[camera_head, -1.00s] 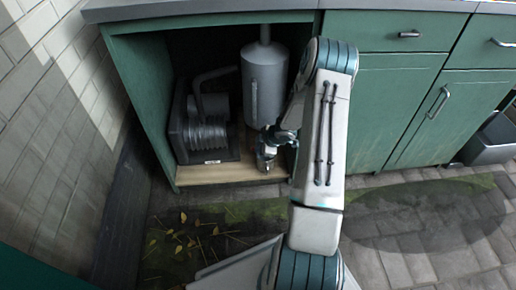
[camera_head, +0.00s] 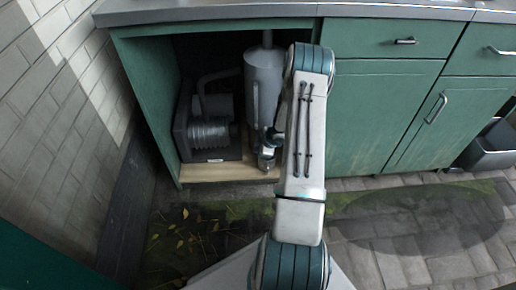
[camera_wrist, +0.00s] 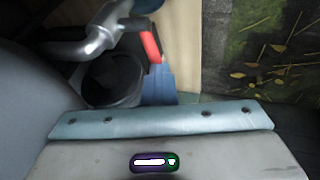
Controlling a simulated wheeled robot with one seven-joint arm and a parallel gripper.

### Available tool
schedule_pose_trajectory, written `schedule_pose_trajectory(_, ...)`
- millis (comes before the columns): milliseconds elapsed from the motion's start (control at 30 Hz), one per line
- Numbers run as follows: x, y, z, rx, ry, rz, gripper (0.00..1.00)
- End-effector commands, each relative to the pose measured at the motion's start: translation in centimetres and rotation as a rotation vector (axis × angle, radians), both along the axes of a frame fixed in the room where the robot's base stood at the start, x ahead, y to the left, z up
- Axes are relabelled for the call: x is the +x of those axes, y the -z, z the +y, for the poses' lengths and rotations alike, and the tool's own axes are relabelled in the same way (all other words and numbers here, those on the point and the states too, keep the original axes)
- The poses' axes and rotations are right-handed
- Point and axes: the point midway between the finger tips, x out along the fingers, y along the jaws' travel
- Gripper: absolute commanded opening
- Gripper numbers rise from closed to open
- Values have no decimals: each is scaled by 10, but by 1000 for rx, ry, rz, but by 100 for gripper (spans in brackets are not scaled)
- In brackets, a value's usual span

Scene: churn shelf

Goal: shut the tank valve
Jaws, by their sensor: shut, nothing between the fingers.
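The tank (camera_head: 263,82) is a grey upright cylinder inside the open cabinet in the head view. A red lever (camera_wrist: 150,45) shows in the wrist view beside a bare metal pipe fitting (camera_wrist: 92,42); it looks like the valve handle. My gripper (camera_wrist: 160,78) is shut and empty, its blue fingers reaching up to the lower end of the red lever. I cannot tell whether they touch. In the head view my gripper is low in front of the tank, largely hidden by my arm. The lever cannot be made out there.
The wooden cabinet floor (camera_head: 215,172) has a narrow free strip in front. The cabinet's left side wall and the closed green doors (camera_head: 375,120) bound the opening. A round dark opening (camera_wrist: 105,80) lies beside the fingers.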

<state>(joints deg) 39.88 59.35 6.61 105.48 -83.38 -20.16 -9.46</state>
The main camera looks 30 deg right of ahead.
Motion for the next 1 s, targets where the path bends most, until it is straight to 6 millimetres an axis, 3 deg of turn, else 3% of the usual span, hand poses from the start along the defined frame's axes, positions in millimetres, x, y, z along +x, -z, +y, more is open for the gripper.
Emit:
schedule_pose_trajectory(167,1,-3,8,9,-9,3,0)
schedule_pose_trajectory(500,-2,-12,2,5,0,2,0)
schedule_pose_trajectory(667,-10,-21,12,6,-4,2,0)
schedule_pose_trajectory(767,-19,-31,24,7,-12,3,0)
schedule_pose_trajectory(833,-25,-55,24,6,-11,0,0)
schedule_pose_trajectory(1000,-41,-90,25,6,-12,1,0)
